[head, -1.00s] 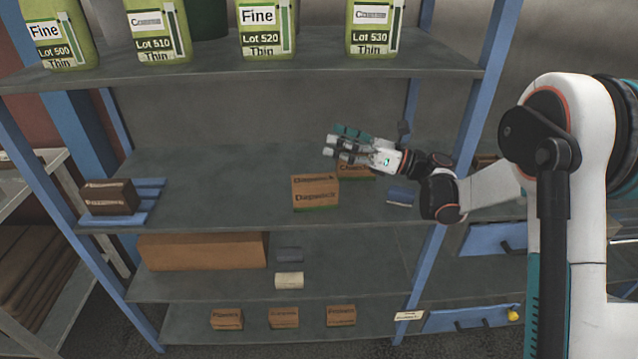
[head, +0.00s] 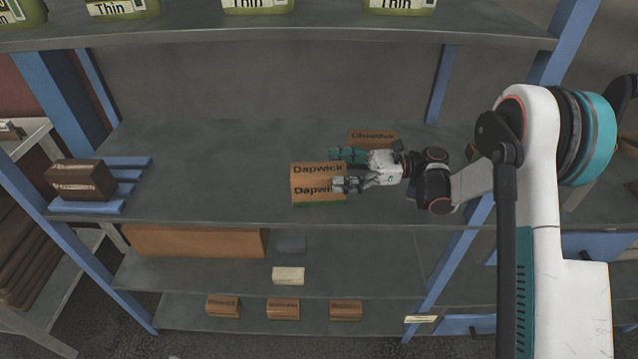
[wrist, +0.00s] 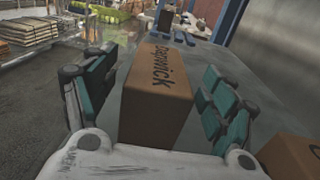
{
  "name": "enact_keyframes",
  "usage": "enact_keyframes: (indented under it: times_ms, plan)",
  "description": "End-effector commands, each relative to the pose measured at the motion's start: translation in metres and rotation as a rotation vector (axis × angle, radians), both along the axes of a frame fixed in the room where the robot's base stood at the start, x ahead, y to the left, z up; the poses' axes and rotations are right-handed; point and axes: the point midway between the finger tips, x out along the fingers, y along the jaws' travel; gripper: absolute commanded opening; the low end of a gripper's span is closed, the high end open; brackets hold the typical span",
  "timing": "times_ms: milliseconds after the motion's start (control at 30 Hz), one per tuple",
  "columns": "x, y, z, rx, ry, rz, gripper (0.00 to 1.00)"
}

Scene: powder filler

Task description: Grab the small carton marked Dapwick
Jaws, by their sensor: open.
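The small brown carton marked Dapwick (head: 312,177) stands upright near the front edge of the middle shelf, with a green band at its base. In the wrist view the Dapwick carton (wrist: 157,92) lies between the two open fingers of my gripper (wrist: 155,105), one finger on each side. In the head view my gripper (head: 350,170) reaches in from the right, its near finger covering part of the front label.
A second brown carton (head: 372,138) stands behind my gripper on the same shelf (head: 220,170). A dark brown package (head: 80,180) sits on a blue rack at the left. Several small cartons stand on the lowest shelf. The upper shelf (head: 300,38) holds green containers.

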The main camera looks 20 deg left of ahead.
Motion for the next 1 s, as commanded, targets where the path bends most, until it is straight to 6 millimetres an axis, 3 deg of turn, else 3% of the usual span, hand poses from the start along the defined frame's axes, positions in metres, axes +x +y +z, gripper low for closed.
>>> enact_keyframes:
  times_ms: [400,667,900,933,1000]
  plan:
    - [-0.016,0.045,-0.001,0.001,0.001,0.001,0.78]
    - [-0.016,0.049,0.001,0.001,0.001,-0.001,0.78]
    - [-0.016,0.048,0.001,0.001,0.001,-0.001,0.25]
    - [-0.016,0.048,0.001,0.001,0.001,-0.001,0.20]
    - [-0.016,0.048,0.001,0.001,0.001,-0.001,0.20]
